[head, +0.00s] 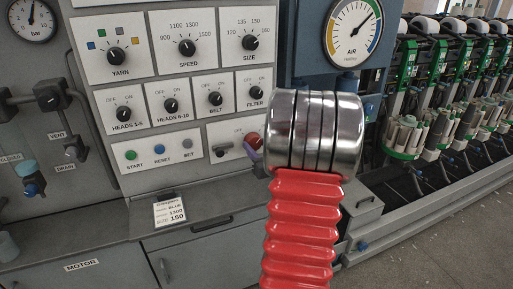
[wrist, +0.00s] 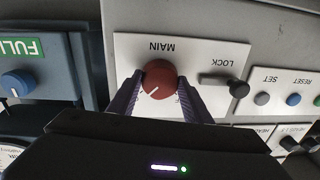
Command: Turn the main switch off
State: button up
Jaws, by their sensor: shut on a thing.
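The main switch is a round red knob (wrist: 159,79) on a white plate lettered MAIN, which appears upside down in the wrist view. Its white pointer line slants to the lower left there. My gripper (wrist: 160,75) has a purple finger on each side of the knob and is shut on it. The position lettering beside the knob is mostly hidden by the fingers. In the head view only the left part of the red knob (head: 253,140) shows, behind my arm. A LOCK slider (wrist: 238,88) with a dark handle sits beside the knob; its handle (head: 221,151) also shows in the head view.
START, RESET and SET buttons (head: 158,155) lie left of the lock. Rows of black selector knobs (head: 187,47) sit above. A blue unit with an AIR gauge (head: 353,32) stands close on the right. A label card (head: 169,212) is on the ledge below.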

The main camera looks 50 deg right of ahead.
jog(key=shift+a, duration=0.1)
jog(key=n, duration=0.4)
jog(key=shift+n, duration=0.4)
jog(key=n, duration=0.4)
jog(key=shift+w+r+g, duration=0.1)
jog(key=shift+g, duration=0.2)
jog(key=n, duration=0.4)
jog(key=shift+a+n, duration=0.1)
jog(key=shift+n, duration=0.2)
jog(key=shift+n+g, duration=0.3)
jog(key=shift+n, duration=1.5)
jog(key=shift+a, duration=0.1)
jog(key=o, duration=1.1)
jog(key=shift+c, duration=0.2)
jog(key=shift+h, duration=0.3)
